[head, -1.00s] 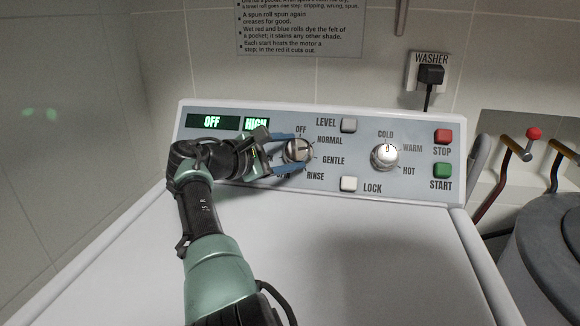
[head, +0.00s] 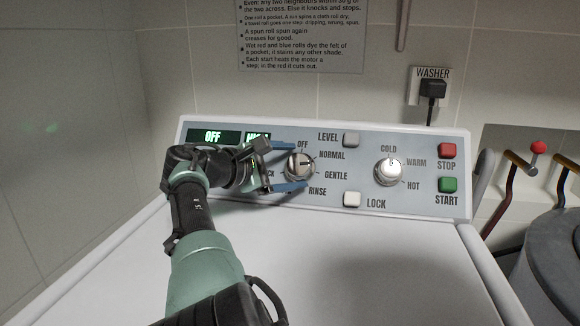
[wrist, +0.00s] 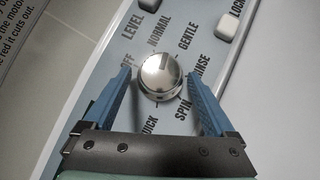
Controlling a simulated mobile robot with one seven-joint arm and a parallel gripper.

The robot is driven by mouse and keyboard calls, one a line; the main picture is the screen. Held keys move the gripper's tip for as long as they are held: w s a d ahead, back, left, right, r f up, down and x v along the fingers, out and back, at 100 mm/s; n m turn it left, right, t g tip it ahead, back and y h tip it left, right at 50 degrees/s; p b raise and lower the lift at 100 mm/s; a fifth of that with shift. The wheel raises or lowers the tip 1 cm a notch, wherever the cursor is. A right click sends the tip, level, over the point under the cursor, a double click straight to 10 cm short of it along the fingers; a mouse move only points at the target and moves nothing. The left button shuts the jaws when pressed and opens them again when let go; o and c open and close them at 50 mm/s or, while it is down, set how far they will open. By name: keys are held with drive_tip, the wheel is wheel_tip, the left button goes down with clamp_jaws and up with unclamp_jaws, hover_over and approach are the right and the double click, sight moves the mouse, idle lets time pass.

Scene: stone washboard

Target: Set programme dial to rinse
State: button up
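The programme dial (head: 299,166) is a round silver knob on the washer's sloped panel, ringed by labels including OFF, NORMAL, GENTLE and RINSE. The RINSE label (wrist: 203,66) lies right of the dial in the wrist view. The green display (head: 213,136) reads OFF. My gripper (head: 298,166) is open, its blue fingers on either side of the dial. In the wrist view (wrist: 158,78), gaps show between fingers and dial.
A second silver dial (head: 389,171), marked COLD, WARM and HOT, sits to the right. LEVEL (head: 351,139) and LOCK (head: 352,199) buttons lie between the dials. Red STOP (head: 447,151) and green START (head: 447,185) buttons are at the panel's right. The washer top (head: 390,260) is clear.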

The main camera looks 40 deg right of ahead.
idle(0.4)
drive_tip(key=shift+a+f+b, duration=0.1)
drive_tip(key=shift+a+b, duration=0.05)
drive_tip(key=shift+b, duration=0.2)
drive_tip(key=shift+b+v, duration=1.1)
drive_tip(key=shift+b, duration=0.05)
drive_tip(key=p+v, duration=0.2)
drive_tip(key=v, duration=0.8)
drive_tip(key=shift+a+r, duration=0.2)
